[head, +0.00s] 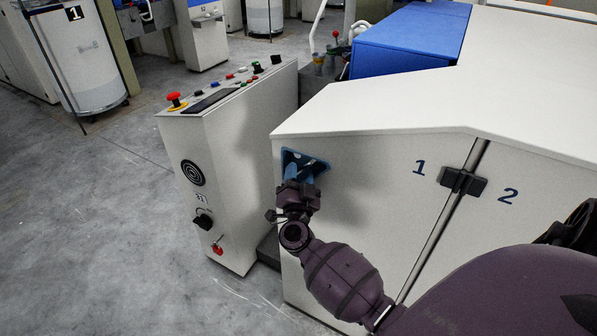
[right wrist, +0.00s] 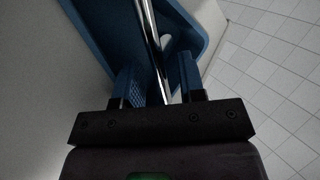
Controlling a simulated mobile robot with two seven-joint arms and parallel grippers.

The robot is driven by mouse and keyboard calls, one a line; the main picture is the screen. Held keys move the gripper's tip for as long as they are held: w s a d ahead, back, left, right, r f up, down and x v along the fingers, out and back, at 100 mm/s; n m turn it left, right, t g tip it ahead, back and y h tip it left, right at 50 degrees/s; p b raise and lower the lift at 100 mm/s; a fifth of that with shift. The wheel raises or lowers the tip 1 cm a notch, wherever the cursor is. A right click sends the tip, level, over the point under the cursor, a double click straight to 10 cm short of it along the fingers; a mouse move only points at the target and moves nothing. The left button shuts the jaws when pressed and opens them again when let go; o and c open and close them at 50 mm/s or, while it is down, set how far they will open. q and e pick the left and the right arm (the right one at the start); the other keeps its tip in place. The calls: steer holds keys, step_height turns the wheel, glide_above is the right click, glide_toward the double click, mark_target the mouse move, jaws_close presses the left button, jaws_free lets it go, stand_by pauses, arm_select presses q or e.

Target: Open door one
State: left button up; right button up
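Door one (head: 375,200) is the white panel marked "1" on the machine's front, in the head view. It looks closed, level with the door marked "2" (head: 530,215). At its left end is a blue recessed handle pocket (head: 322,164). My right gripper (head: 302,172) reaches into this pocket. In the right wrist view its two blue fingers (right wrist: 158,82) stand apart, one on each side of a shiny metal bar (right wrist: 148,28) crossing the blue pocket (right wrist: 95,15). Gaps seem to show beside the bar, so the fingers do not look clamped. My left gripper is not in view.
A black latch piece (head: 463,181) sits across the seam between the doors. A white control console (head: 240,150) with a red emergency button (head: 175,99) stands close to the left of door one. Open grey floor (head: 100,230) lies further left.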

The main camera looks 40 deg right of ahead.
steer(key=shift+w+d+r, duration=0.15)
steer(key=shift+w+d, duration=0.1)
steer(key=shift+w, duration=0.05)
jaws_close()
steer(key=shift+a, duration=0.2)
